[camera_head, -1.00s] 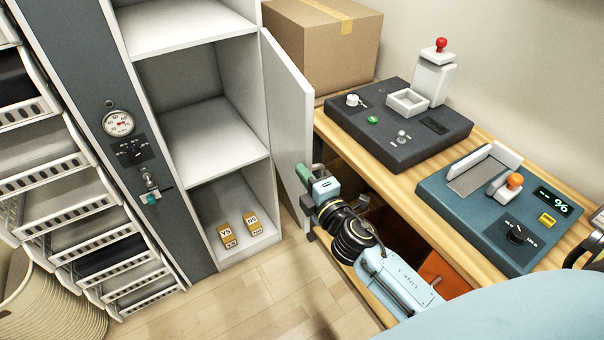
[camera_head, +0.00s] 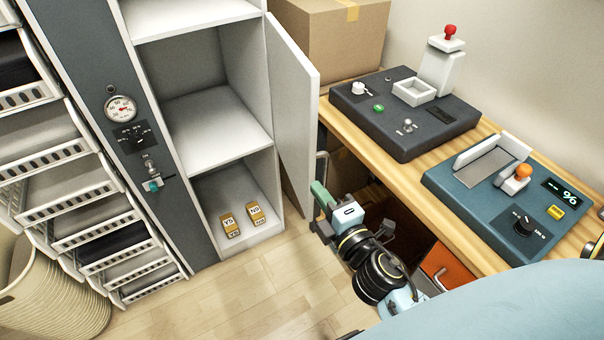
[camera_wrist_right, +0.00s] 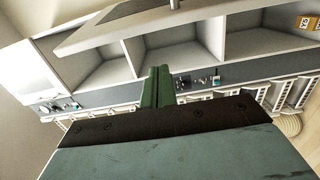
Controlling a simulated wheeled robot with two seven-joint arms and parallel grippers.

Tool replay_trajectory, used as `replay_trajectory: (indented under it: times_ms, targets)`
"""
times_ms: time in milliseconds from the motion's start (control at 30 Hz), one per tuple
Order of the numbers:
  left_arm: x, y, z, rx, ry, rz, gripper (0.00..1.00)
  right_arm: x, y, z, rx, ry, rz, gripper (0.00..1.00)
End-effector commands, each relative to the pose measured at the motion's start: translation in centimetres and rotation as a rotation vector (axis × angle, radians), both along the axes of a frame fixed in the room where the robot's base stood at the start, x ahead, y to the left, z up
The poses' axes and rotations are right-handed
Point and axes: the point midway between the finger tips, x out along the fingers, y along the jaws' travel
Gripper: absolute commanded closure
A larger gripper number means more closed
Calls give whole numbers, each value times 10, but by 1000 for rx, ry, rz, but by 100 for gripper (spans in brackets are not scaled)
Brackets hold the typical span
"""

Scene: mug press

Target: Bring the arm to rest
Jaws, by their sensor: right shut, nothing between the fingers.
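My right gripper (camera_head: 318,197) is in the middle of the head view, in front of the open cabinet door and left of the wooden table. Its green fingers are shut together with nothing between them. In the right wrist view the shut green fingers (camera_wrist_right: 157,87) point toward the cabinet, apart from it. My right arm (camera_head: 378,275) runs down to the lower right, partly hidden behind my light blue body. My left gripper does not show.
The white cabinet (camera_head: 215,120) stands open, with two small labelled boxes (camera_head: 240,218) on its bottom shelf. Its door (camera_head: 297,120) juts out close to my gripper. A dark press unit (camera_head: 410,140) and a blue unit (camera_head: 480,200) stand on the table (camera_head: 375,155). The floor (camera_head: 250,290) is clear.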

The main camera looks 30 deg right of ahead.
Motion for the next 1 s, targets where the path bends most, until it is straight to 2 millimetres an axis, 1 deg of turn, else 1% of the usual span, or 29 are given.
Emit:
replay_trajectory:
  times_ms: [233, 267, 300, 367, 467, 500, 533, 567, 600, 667, 700, 767, 800, 867, 900, 967, 1000]
  targets:
    - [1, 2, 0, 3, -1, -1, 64, -2, 0, -2, 3, 4, 0, 100]
    - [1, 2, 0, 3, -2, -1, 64, -2, 0, -5, 9, 11, 1, 100]
    - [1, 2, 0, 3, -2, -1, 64, -2, 0, -12, 23, 26, 1, 100]
    - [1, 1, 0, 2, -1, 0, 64, -1, 0, -32, 58, 69, 0, 100]
    - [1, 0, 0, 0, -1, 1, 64, -5, 0, -88, 161, 191, -12, 100]
    - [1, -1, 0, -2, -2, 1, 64, -9, 0, -117, 212, 253, -22, 100]
    - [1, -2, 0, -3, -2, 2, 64, -14, 0, -139, 255, 302, -33, 100]
    - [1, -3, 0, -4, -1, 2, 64, -19, 0, -161, 298, 352, -47, 100]
    - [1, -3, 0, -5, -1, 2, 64, -28, -1, -190, 355, 418, -69, 100]
    - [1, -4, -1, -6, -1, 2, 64, -44, -3, -232, 438, 515, -110, 100]
    - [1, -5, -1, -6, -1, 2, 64, -57, -5, -258, 491, 577, -143, 100]
    - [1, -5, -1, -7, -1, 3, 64, -80, -8, -297, 567, 670, -200, 100]
    - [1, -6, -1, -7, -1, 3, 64, -97, -10, -321, 616, 731, -244, 100]
    - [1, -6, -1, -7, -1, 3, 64, -124, -15, -354, 686, 817, -316, 100]
    - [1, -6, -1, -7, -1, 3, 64, -144, -18, -375, 732, 871, -370, 100]
    - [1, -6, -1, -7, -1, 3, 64, -176, -24, -403, 795, 950, -459, 100]
    - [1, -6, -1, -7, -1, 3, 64, -198, -28, -419, 833, 999, -522, 100]
